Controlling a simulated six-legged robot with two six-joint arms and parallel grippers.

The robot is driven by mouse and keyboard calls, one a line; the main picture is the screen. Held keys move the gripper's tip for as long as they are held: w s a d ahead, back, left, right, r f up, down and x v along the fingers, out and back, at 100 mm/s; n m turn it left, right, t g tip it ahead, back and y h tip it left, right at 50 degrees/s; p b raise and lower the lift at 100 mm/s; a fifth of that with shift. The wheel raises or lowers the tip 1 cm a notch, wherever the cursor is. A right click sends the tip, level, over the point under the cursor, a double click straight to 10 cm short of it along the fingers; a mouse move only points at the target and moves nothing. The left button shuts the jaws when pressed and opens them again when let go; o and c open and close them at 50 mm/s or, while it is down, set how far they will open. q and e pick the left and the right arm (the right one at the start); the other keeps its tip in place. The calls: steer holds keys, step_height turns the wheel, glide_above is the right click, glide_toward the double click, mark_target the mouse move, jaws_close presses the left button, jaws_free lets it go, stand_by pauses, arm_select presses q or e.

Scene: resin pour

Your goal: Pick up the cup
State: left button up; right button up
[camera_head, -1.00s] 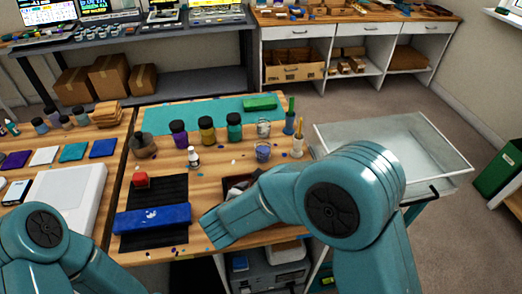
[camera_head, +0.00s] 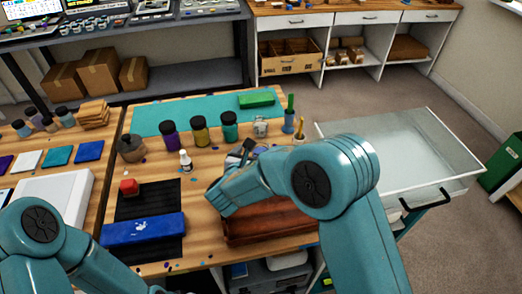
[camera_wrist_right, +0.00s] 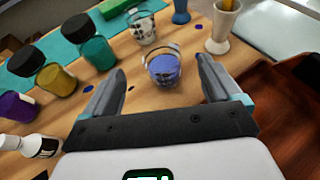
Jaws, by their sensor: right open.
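A clear cup with blue-violet contents (camera_wrist_right: 165,70) stands on the table between and just beyond the fingers of my right gripper (camera_wrist_right: 160,75). The fingers are spread, with no visible contact on the cup. In the head view my right gripper (camera_head: 243,152) is largely hidden behind my own arm, and it covers most of this cup. A second cup with pale contents (camera_wrist_right: 142,27) stands farther back and also shows in the head view (camera_head: 261,127). My left arm is at the lower left of the head view; its gripper is out of the picture.
Dark-capped jars (camera_head: 200,131) and a small white bottle (camera_head: 186,161) stand left of the cups. Brush holders (camera_head: 289,120) stand at right. A reddish-brown wooden tray (camera_head: 262,230) lies under my right arm.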

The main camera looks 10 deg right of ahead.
mark_target(263, 144)
steer(key=shift+w+d+f, duration=0.25)
steer(key=shift+w, duration=0.25)
steer(key=shift+w+d+f, duration=0.1)
steer(key=shift+w+d, duration=0.1)
steer(key=shift+w, duration=0.1)
steer(key=p+x, duration=0.2)
steer(key=x, duration=0.3)
steer(key=shift+s+f, duration=0.15)
steer(key=shift+f, duration=0.05)
steer(key=shift+s+r, duration=0.1)
steer(key=c, duration=1.1)
